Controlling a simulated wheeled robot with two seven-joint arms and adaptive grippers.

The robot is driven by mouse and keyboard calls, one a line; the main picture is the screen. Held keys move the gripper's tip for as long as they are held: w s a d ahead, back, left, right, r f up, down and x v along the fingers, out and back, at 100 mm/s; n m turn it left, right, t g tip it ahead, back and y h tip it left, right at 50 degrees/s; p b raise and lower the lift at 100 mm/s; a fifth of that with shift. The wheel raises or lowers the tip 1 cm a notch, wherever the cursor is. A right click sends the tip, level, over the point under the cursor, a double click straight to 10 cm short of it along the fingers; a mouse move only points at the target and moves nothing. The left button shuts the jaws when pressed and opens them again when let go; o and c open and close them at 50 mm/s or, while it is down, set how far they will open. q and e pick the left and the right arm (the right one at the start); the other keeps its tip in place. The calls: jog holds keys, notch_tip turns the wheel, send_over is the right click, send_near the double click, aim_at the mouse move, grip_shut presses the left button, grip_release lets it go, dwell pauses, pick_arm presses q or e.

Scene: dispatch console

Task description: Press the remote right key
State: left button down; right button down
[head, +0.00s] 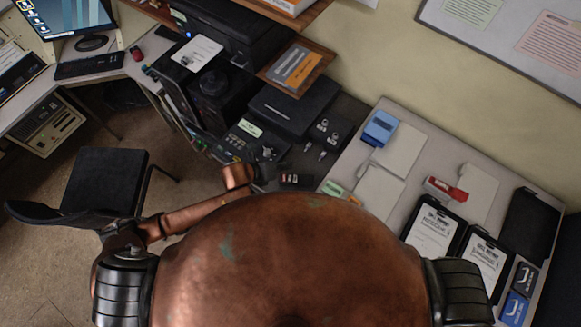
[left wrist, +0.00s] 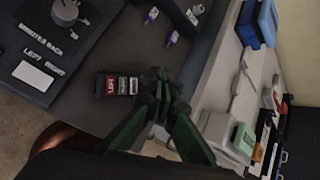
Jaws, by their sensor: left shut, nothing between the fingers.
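The remote (head: 297,180) is a small dark block on the dark console top, right of my left gripper in the head view. In the left wrist view the remote (left wrist: 118,85) shows a row of keys, a red one at the left and greyer ones to its right. The lettering is too small to read surely. My left gripper (head: 265,173) is shut and empty. In the left wrist view its fingertips (left wrist: 158,88) are close beside the remote's right end. I cannot tell whether they touch it. My right gripper is not in view.
A panel with a knob (left wrist: 65,12) and LEFT RIGHT lettering stands beside the remote. Small keys (left wrist: 172,38) lie near the console's edge. A pale side table holds a blue box (head: 380,128), papers and clipboards (head: 434,232). A black chair (head: 103,180) stands at the left.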

pick_arm(q)
jog(key=b, duration=0.7)
send_over(288, 179)
notch_tip(288, 179, down, 7)
jog(key=shift+f, duration=0.15)
jog(key=shift+w+f+b, duration=0.1)
jog(key=shift+f+b, duration=0.3)
jog(key=shift+f, duration=0.25)
jog(key=shift+f, duration=0.1)
dwell(0.7)
jog(key=shift+f, duration=0.3)
